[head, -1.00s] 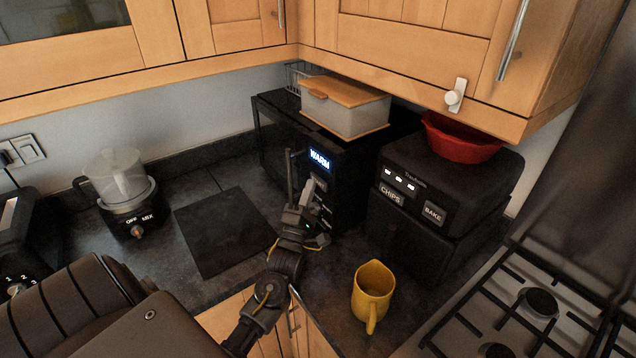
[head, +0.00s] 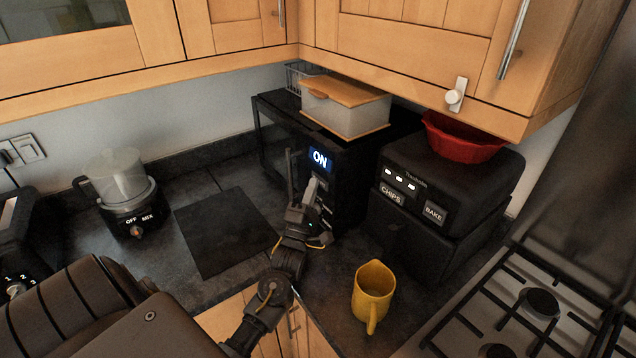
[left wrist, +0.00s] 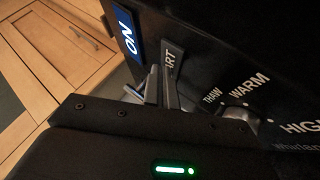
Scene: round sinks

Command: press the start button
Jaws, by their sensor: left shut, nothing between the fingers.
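The black microwave (head: 270,150) stands in the back corner of the counter, its lit blue display (head: 320,159) reading ON. In the left wrist view the display (left wrist: 126,30) also reads ON, and the start button (left wrist: 172,62) below it shows the letters ART, the rest hidden. Below that is a dial (left wrist: 238,116) marked THAW, WARM and HIGH. My left gripper (head: 311,189) is shut and empty, its tips at the control panel by the start button. In the left wrist view its fingers (left wrist: 160,88) end at the button; contact is hard to tell. My right gripper is not in view.
A wood-lidded box (head: 345,112) sits on the microwave. To the right are a black toaster oven (head: 440,170) with a red bowl (head: 462,138) on top, a yellow mug (head: 373,290) and a gas hob (head: 530,310). A blender (head: 125,190) stands left. Wooden cabinets (head: 400,45) hang above.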

